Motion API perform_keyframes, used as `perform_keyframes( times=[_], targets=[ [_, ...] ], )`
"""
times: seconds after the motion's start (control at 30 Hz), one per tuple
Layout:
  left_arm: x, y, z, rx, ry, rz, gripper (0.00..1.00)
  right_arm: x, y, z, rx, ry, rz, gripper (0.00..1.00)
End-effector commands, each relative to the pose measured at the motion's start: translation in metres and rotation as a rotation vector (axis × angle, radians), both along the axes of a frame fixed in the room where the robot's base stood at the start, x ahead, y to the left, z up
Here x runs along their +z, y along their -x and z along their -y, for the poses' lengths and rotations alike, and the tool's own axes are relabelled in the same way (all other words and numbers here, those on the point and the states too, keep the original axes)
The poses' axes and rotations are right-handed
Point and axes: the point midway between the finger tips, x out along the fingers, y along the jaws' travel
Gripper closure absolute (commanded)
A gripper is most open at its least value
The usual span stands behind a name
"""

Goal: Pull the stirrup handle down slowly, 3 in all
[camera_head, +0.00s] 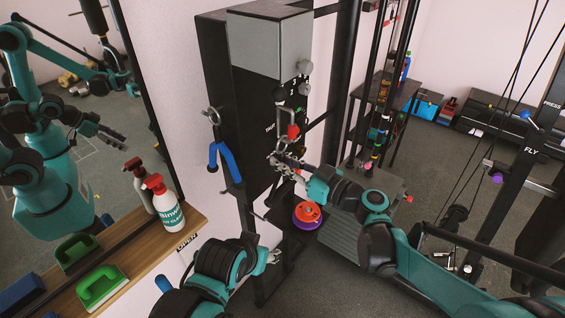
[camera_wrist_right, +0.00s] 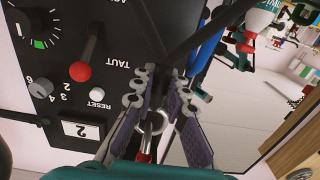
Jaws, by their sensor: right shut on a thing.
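A black box with a grey top (camera_head: 270,50) stands on the wall, with dials, a red-knobbed lever (camera_head: 293,132) and a counter. In the right wrist view the counter (camera_wrist_right: 82,130) reads 2. My right gripper (camera_head: 284,162) is in front of the box's lower part, below the lever. In the right wrist view its fingers (camera_wrist_right: 168,105) are closed together on the stirrup handle, mostly hidden; a metal ring (camera_wrist_right: 152,123) and a red piece (camera_wrist_right: 147,146) show there. My left gripper (camera_head: 272,257) is low, below the box and apart from it; its fingers are too small to read.
A blue two-legged grip (camera_head: 224,163) hangs from a hook beside the box. A mirror on the left reflects my arms.

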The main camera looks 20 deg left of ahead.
Motion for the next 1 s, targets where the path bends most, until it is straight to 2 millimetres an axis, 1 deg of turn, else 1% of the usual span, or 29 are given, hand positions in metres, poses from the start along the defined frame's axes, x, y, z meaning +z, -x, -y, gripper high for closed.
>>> perform_keyframes(
  times=[0.03, 0.1, 0.43, 0.63, 0.93, 0.97, 1.0],
  targets=[
    [0.006, 0.0, 0.0, 0.0, 0.0, 0.0, 0.5, 0.006, 0.0, 0.0, 0.001, 0.003, 0.001, 1.0],
    [0.009, 0.0, 0.0, 0.0, 0.0, 0.0, 0.5, 0.01, 0.0, 0.0, 0.001, 0.003, 0.001, 1.0],
    [0.008, 0.0, 0.0, 0.0, 0.0, 0.0, 0.5, 0.01, 0.0, 0.0, 0.001, 0.003, 0.001, 1.0],
    [0.017, 0.0, 0.0, 0.0, 0.0, 0.0, 0.5, 0.021, 0.0, 0.0, 0.001, 0.003, 0.001, 1.0],
    [0.015, 0.0, 0.0, 0.0, 0.0, 0.0, 0.5, 0.018, 0.0, 0.0, 0.001, 0.003, 0.001, 1.0],
    [0.015, 0.0, 0.0, 0.0, 0.0, 0.0, 0.5, 0.018, 0.0, 0.0, 0.001, 0.003, 0.001, 0.82],
    [0.015, 0.0, 0.0, 0.0, 0.0, 0.0, 0.5, 0.018, 0.0, 0.0, 0.001, 0.003, 0.001, 0.71]
  ],
)
